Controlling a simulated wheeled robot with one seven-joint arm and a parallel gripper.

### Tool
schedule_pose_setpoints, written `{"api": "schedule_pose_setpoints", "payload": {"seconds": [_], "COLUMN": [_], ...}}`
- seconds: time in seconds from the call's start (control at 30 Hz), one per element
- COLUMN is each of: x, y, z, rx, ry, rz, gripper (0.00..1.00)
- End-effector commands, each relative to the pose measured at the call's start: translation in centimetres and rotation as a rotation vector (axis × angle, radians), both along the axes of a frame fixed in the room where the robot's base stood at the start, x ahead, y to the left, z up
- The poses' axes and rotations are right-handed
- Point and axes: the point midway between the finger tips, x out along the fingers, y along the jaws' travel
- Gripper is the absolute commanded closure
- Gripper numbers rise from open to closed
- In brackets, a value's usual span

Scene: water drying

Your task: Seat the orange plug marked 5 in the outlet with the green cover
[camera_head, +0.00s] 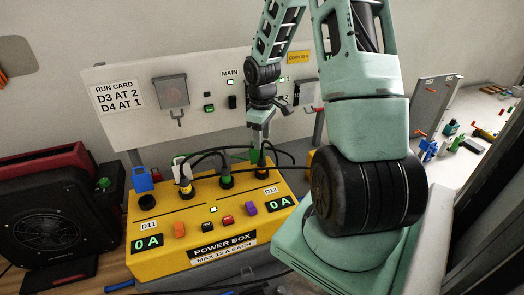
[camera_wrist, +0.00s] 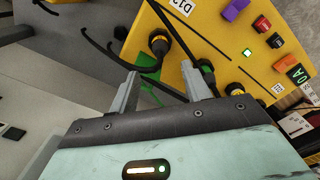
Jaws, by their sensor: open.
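My gripper (camera_head: 262,142) hangs over the back right of the yellow power box (camera_head: 165,262). In the wrist view my gripper (camera_wrist: 160,76) is open, with nothing held between its fingers. A green cover (camera_wrist: 149,67) shows between and beyond the fingertips; it also shows in the head view (camera_head: 253,155), partly hidden by my gripper. A black plug with a yellow ring (camera_wrist: 158,43) sits at the box just beyond the fingers, with a cable running from it. I cannot make out an orange plug or a number 5 in either view.
A green-ringed plug (camera_head: 226,180) and a yellow-ringed plug (camera_head: 186,189) stand in the box top, with black cables looping between. A blue cover (camera_head: 141,179) stands at the back left. Coloured switches line the front. A black fan unit (camera_head: 55,215) stands left.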

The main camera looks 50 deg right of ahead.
Motion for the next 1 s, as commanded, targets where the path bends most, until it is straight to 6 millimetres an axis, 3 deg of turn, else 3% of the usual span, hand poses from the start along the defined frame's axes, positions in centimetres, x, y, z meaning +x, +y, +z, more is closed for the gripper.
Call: {"api": "schedule_pose_setpoints", "payload": {"seconds": [0.1, 0.33, 0.47, 0.57, 0.73, 0.87, 1.0], "x": [0.0, 0.1, 0.9, 1.9, 1.4, -1.5, -6.4], "y": [-0.1, 0.1, 2.6, 7.6, 19.0, 27.0, 33.8], "z": [1.3, 2.0, 2.8, 4.2, 7.1, 8.9, 10.5], "rx": [-0.002, 0.000, 0.001, 0.002, 0.011, 0.020, 0.030], "ry": [-0.001, 0.000, -0.003, -0.008, -0.014, -0.018, -0.019], "rz": [-0.002, 0.002, 0.028, 0.074, 0.173, 0.246, 0.323], "gripper": [0.52, 0.52, 0.52, 0.52, 0.52, 0.52, 0.52]}}
